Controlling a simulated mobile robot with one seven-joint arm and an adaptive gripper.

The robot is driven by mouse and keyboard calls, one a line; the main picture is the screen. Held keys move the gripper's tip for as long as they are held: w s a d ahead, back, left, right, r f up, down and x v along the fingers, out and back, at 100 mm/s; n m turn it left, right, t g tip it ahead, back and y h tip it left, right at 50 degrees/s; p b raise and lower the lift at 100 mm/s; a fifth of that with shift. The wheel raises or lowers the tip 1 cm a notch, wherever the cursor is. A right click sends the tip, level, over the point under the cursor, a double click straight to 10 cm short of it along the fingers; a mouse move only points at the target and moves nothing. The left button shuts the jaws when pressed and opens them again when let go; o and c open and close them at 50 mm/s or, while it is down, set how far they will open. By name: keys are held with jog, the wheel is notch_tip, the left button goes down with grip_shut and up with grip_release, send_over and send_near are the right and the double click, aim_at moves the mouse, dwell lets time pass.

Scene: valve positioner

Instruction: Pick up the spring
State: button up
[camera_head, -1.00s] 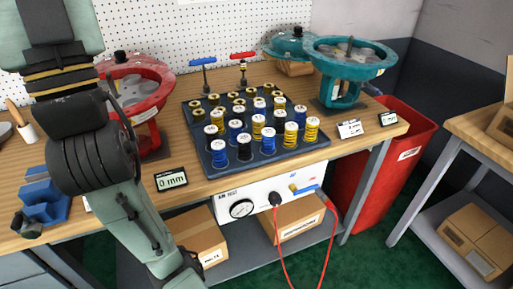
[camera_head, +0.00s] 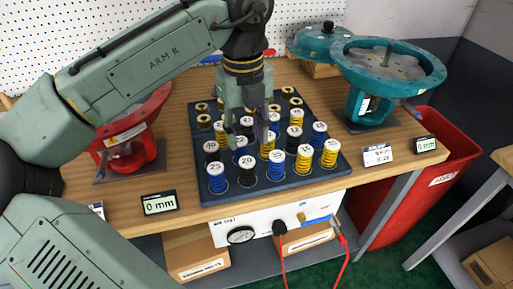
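A dark tray (camera_head: 338,172) on the wooden bench holds several coil springs with numbered white caps. They are black, blue and yellow, such as the yellow spring (camera_head: 304,160), the blue spring (camera_head: 217,175) and the black spring (camera_head: 246,172) in the front row. My gripper (camera_head: 247,136) points down over the middle-left of the tray. Its two fingers are apart, with spring tops showing between and behind them. I cannot tell whether they touch a spring. The gripper hides part of the rear and middle rows. No spring is visibly lifted.
A red actuator (camera_head: 140,125) stands left of the tray, partly behind my arm. Small displays (camera_head: 160,203) line the front edge. A red bin (camera_head: 385,205) stands beside the bench.

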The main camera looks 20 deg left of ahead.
aim_at(247, 170)
jog(key=shift+w+a+f, duration=0.1)
jog(key=shift+f, duration=0.2)
jog(key=f, duration=0.4)
jog(key=shift+s+f, duration=0.25)
jog(key=shift+s, duration=0.05)
notch_tip(247, 170, down, 6)
jog(key=shift+s+r+p, duration=0.1)
jog(key=shift+r+p, duration=0.05)
jog(key=shift+p, duration=0.6)
grip_shut()
